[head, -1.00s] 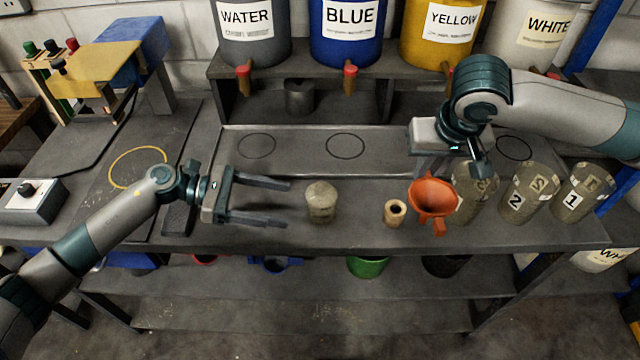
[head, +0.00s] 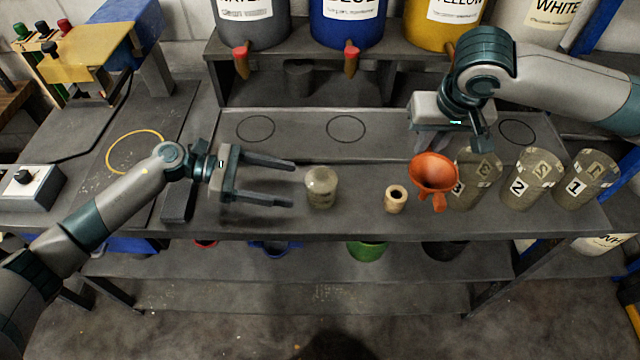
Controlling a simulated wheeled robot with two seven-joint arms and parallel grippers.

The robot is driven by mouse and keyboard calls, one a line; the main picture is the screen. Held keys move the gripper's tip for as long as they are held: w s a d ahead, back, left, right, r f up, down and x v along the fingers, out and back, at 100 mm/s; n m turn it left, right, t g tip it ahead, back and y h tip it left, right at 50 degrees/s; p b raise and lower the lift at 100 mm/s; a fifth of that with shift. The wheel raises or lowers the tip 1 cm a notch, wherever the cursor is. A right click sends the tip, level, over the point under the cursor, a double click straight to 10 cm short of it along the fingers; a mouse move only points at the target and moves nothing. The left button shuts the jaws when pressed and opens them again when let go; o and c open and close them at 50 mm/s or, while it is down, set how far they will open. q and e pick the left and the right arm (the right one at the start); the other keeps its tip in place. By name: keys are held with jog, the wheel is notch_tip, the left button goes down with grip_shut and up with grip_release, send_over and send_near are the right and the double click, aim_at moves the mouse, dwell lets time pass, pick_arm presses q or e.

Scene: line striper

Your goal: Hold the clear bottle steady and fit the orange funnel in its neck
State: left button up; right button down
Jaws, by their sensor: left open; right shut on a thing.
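The clear bottle (head: 321,188), squat and pale, stands upright on the bench in the middle of the head view. My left gripper (head: 292,183) is open to its left. Its two fingers point at the bottle, with a small gap before the glass, and nothing is between them. My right gripper (head: 452,140) is shut on the orange funnel (head: 434,172), right of the bottle. The funnel's wide mouth faces up and its spout points down, apart from the bottle. The funnel partly covers the cup marked 3, and the exact grip is partly hidden.
A small tan cork-like cylinder (head: 396,199) stands between bottle and funnel. Cups marked 3 (head: 478,178), 2 (head: 532,180) and 1 (head: 585,180) stand at the right. Labelled bins with taps line the back shelf. The tray (head: 300,140) behind the bottle is empty.

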aim_at(307, 197)
pick_arm(q)
jog(key=p+x, duration=0.1)
jog(key=x, duration=0.3)
jog(key=shift+d+r, duration=0.1)
pick_arm(e)
jog(key=shift+r, duration=0.8)
pick_arm(q)
jog(key=shift+f+b+x, duration=0.2)
jog(key=shift+b+x, duration=0.1)
jog(key=shift+x, duration=0.75)
pick_arm(e)
jog(key=shift+f, duration=0.5)
pick_arm(q)
jog(key=shift+b+x, duration=0.4)
jog(key=shift+x, duration=0.65)
pick_arm(e)
jog(key=shift+f, duration=0.35)
pick_arm(q)
jog(key=c, duration=0.7)
jog(key=shift+o, duration=0.2)
